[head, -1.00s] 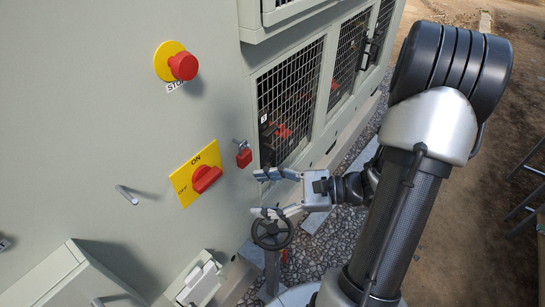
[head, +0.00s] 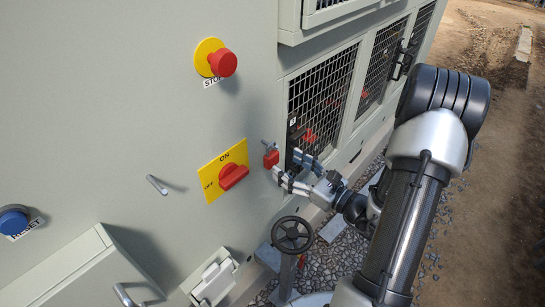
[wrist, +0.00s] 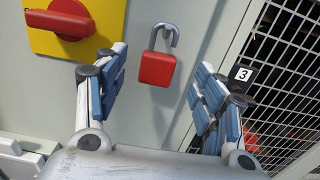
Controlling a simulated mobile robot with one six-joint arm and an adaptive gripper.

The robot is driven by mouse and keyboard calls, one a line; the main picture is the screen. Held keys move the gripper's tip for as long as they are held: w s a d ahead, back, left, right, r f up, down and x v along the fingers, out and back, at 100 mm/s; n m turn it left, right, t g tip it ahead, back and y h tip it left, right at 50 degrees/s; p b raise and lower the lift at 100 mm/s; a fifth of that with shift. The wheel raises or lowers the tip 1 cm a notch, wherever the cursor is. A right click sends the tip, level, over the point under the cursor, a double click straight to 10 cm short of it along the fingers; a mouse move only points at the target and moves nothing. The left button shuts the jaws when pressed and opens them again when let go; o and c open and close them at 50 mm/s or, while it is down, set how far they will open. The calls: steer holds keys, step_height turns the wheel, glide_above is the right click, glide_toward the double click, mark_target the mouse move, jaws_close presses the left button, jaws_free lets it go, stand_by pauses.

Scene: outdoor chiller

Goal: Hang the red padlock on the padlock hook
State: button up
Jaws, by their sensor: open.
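The red padlock (head: 271,158) is at the grey cabinet wall, right of the yellow ON/OFF plate. In the wrist view the padlock (wrist: 157,69) has its red body low and its grey shackle up and open; what holds it there is unclear. My gripper (head: 290,169) is open and empty, just right of and below the padlock. In the wrist view its two blue-padded fingers stand either side of the padlock, apart from it. A grey bent peg (head: 156,185) juts from the wall left of the yellow plate; it may be the padlock hook.
The red switch handle (head: 233,176) on the yellow plate (head: 211,186) protrudes close to the padlock. A red stop button (head: 223,62) is above and a blue reset button (head: 13,220) far left. A black handwheel (head: 292,235) stands below; mesh grilles (head: 321,92) are to the right.

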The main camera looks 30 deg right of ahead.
mark_target(274, 156)
steer(key=b+x, duration=0.1)
steer(key=x, duration=0.6)
steer(key=shift+w, duration=0.1)
steer(key=shift+c, duration=0.2)
jaws_close()
stand_by(0.9)
stand_by(0.4)
